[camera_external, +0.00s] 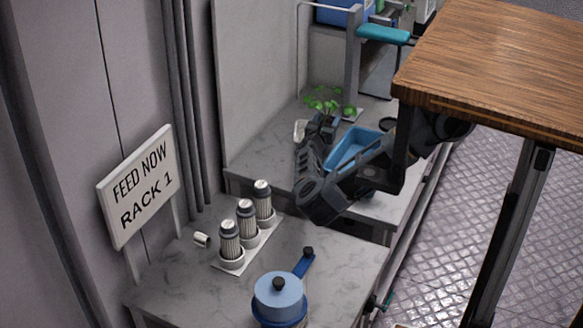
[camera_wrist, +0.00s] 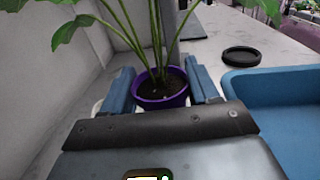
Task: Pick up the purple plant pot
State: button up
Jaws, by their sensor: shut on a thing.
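The purple plant pot (camera_wrist: 162,101) holds dark soil and a green leafy plant (camera_wrist: 155,40). In the wrist view it sits between the two blue-padded fingers of my gripper (camera_wrist: 160,90), which is shut on it. In the external view my gripper (camera_external: 322,128) is over the far counter, with the plant's leaves (camera_external: 325,102) showing just beyond it. The pot itself is hidden behind my gripper there. I cannot tell whether the pot touches the counter.
A blue tray (camera_wrist: 231,104) is close on the right, with a black round lid (camera_wrist: 243,55) beyond it. A wall stands on the left. In the external view, a wooden table (camera_external: 490,60) overhangs my arm, and several bottles (camera_external: 246,222) and a blue pot (camera_external: 280,297) stand on the near counter.

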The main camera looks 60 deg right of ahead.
jog(key=shift+r, duration=0.5)
notch_tip(320, 180, up, 3)
jog(key=shift+f+b, duration=0.15)
jog(key=shift+b, duration=0.4)
jog(key=s+d+r+b, duration=0.1)
jog(key=s+d+r, duration=0.55)
jog(key=s, duration=0.25)
jog(key=shift+w+a+f+b, duration=1)
jog(key=shift+w+a+f, duration=0.6)
jog(key=shift+w+f, duration=0.55)
jog(key=shift+w+a+f+b, duration=0.95)
jog(key=shift+w+a+f, duration=0.75)
jog(key=shift+f, duration=0.8)
jog(key=shift+w+a+f+b, duration=1)
jog(key=shift+w+a+f, duration=0.45)
jog(key=shift+w+f, duration=0.75)
jog(key=shift+s+f, duration=0.1)
jog(key=shift+f, duration=0.1)
